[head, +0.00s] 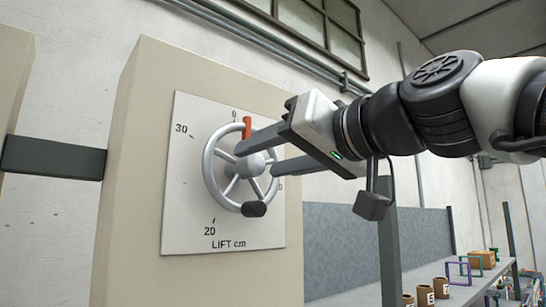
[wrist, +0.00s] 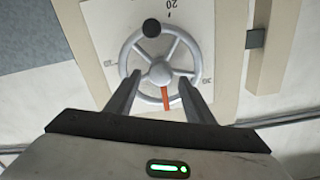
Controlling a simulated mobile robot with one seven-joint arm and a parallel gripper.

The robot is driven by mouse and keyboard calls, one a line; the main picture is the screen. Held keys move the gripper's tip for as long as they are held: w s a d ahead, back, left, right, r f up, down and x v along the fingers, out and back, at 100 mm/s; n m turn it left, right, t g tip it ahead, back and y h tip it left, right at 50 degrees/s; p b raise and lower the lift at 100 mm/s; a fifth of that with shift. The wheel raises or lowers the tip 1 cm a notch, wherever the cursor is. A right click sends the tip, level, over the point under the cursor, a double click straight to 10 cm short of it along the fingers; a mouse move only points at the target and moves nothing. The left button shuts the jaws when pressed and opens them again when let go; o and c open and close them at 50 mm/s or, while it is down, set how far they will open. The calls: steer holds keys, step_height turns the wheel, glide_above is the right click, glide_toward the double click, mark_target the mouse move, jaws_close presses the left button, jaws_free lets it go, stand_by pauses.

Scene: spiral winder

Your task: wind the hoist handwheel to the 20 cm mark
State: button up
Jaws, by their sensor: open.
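The handwheel (head: 210,180) is a pale grey spoked ring on a white dial plate (head: 185,225) marked "LIFT cm". Its black knob (head: 254,209) is at the bottom, near the 20 mark (head: 209,228). The orange pointer (head: 247,127) points up near 0; its exact reading is unclear. The wrist view is upside down, with the knob (wrist: 151,28) at the top beside 20 and the pointer (wrist: 166,98) below the hub. My gripper (head: 257,159) is open and empty, its fingers either side of the hub (wrist: 160,72). I cannot tell whether they touch the wheel.
The plate is on a beige cabinet (head: 140,130) by a pale wall. A dark bar (head: 54,156) joins its left side. At lower right a shelf (head: 350,296) holds small brown numbered pots (head: 425,294) and coloured frames. Space below my arm is fairly open.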

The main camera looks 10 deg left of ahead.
steer(key=shift+w+a, duration=0.45)
steer(key=shift+a, duration=0.05)
jaws_close()
